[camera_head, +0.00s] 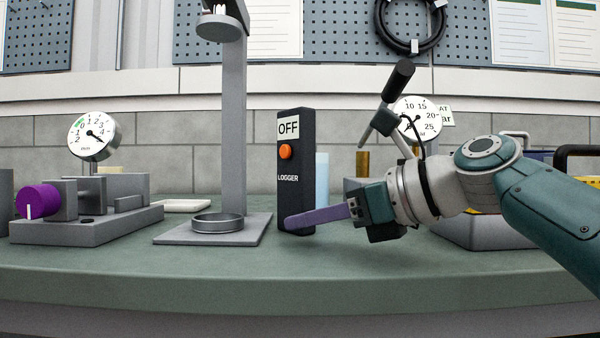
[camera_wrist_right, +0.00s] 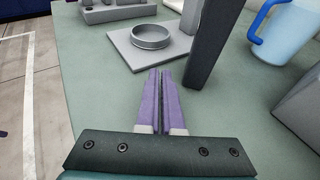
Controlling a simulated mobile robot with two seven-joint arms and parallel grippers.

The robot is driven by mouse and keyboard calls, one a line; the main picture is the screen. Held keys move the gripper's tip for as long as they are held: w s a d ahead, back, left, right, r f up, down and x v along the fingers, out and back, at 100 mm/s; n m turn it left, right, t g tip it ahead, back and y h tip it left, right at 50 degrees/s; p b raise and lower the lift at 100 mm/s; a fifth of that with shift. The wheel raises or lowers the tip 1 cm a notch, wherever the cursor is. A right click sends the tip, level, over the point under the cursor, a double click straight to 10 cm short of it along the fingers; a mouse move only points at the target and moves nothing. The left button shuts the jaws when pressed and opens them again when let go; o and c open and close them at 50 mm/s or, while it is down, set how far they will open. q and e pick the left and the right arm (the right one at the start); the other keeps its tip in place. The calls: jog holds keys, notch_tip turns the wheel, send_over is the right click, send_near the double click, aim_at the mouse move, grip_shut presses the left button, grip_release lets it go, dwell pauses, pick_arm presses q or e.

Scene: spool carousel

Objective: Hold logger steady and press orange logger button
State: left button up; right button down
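The logger (camera_head: 296,200) is a tall dark upright box on the bench, with a white OFF label at its top. Its orange button (camera_head: 286,152) sits below that label. My right gripper (camera_head: 290,221) is in front of the logger's lower part, well below the button, with its purple fingers pointing left. In the right wrist view the fingers (camera_wrist_right: 161,74) lie side by side with only a thin dark line between them and hold nothing. The logger (camera_wrist_right: 207,42) stands just beyond and to the right of the fingertips there; contact cannot be told. My left gripper is out of view.
A grey stand with a round dish (camera_head: 217,223) is left of the logger. Farther left is a fixture with a purple knob (camera_head: 38,200) and a gauge (camera_head: 93,134). A light blue mug (camera_wrist_right: 287,32) stands behind the logger. The bench front (camera_head: 200,275) is clear.

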dwell(0.3)
grip_release()
dwell(0.7)
